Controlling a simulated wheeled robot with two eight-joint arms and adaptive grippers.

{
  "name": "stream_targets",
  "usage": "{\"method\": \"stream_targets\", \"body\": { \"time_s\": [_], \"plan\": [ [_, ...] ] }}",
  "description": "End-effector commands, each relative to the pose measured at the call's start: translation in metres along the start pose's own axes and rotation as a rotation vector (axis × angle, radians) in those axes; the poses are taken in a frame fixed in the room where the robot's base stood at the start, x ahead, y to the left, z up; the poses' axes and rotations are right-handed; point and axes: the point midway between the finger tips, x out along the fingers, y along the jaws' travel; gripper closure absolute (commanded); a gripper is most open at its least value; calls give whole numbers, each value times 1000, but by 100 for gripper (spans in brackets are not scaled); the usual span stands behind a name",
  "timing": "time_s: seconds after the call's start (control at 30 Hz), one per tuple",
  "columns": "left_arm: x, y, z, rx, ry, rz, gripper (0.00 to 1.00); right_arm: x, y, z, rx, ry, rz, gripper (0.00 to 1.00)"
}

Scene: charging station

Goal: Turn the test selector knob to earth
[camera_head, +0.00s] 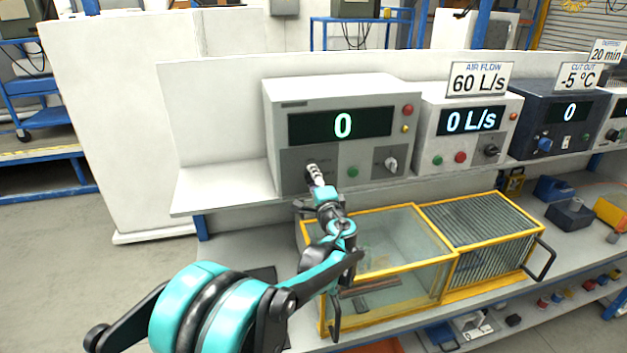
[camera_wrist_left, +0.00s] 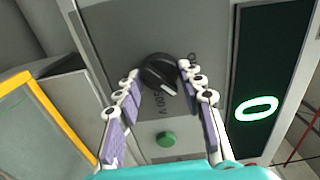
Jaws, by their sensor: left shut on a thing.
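The grey test unit (camera_head: 292,125) stands on the shelf with a green "0" on its dark display. My left gripper (camera_head: 314,176) is at the unit's left knob and hides most of it in the head view. In the left wrist view that knob (camera_wrist_left: 160,74) is black and round with a white pointer mark, which points down and slightly right in that picture, beside printing that ends in "00 V". The left gripper (camera_wrist_left: 160,78) has its fingertips on both sides of the knob and is shut on it. My right gripper is not in view.
A green button (camera_head: 352,172) and a second knob (camera_head: 391,164) sit right of the gripped knob. The air flow unit (camera_head: 465,145) stands to the right. Below the shelf is a yellow-framed glass box (camera_head: 395,245) near my left arm.

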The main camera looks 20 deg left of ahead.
Motion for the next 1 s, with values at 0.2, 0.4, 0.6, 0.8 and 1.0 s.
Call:
{"method": "stream_targets", "body": {
  "time_s": [0.2,0.4,0.6,0.8,1.0],
  "plan": [
    [0,0,0,-1,0,0,41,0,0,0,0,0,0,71],
    [0,0,0,-1,0,0,41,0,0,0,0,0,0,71],
    [-19,0,-1,-1,3,0,41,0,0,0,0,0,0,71],
    [-64,0,-1,-1,4,0,41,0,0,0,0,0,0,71],
    [-102,0,-1,-1,3,0,41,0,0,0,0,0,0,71]
  ]
}}
